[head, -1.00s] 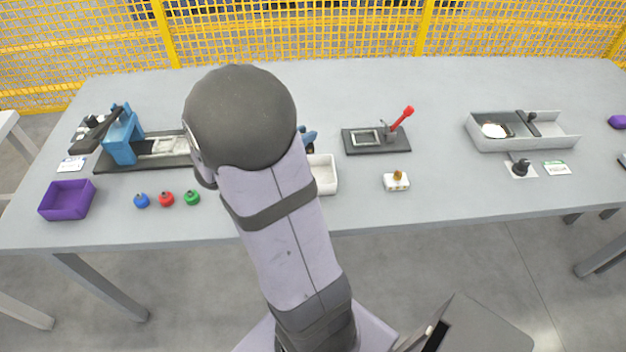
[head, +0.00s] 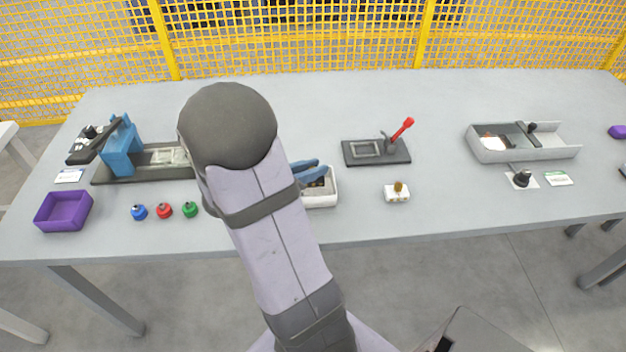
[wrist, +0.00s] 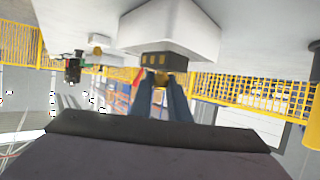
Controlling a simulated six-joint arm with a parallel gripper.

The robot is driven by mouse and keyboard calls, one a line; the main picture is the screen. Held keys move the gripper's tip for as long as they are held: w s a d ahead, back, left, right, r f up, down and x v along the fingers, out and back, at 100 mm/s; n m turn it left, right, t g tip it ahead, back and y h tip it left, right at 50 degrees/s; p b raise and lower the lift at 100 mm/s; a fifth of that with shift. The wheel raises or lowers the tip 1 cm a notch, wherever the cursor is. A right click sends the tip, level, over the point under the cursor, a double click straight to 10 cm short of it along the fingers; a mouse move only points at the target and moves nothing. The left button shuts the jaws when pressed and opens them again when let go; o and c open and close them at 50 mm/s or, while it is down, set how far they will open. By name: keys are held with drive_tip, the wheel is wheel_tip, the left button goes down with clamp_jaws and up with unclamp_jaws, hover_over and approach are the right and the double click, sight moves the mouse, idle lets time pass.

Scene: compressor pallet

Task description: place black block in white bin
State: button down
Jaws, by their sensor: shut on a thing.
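The white bin (head: 321,202) stands on the table just right of my arm, which hides its left part in the head view. My gripper (head: 322,172) shows as blue fingers over the bin. The black block (wrist: 163,61), with small gold patches, is between the blue fingertips of my gripper (wrist: 164,80) in the wrist view, with the white bin (wrist: 170,28) beside it. My gripper is shut on the block. In the head view a dark bit of the block (head: 318,184) shows under the fingers, within the bin's outline. I cannot tell whether it touches the bin floor.
A black fixture with a red lever (head: 376,151) and a small white part with a brass knob (head: 397,192) are to the right. A grey tray (head: 522,152) is farther right. Blue, red and green knobs (head: 164,210) and a purple bin (head: 64,211) are at left.

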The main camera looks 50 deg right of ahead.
drive_tip(key=shift+f+b, duration=0.35)
drive_tip(key=shift+f, duration=1.5)
drive_tip(key=shift+f, duration=0.1)
drive_tip(key=c, duration=1.9)
unclamp_jaws()
drive_tip(key=shift+c, duration=0.2)
drive_tip(key=v, duration=1.2)
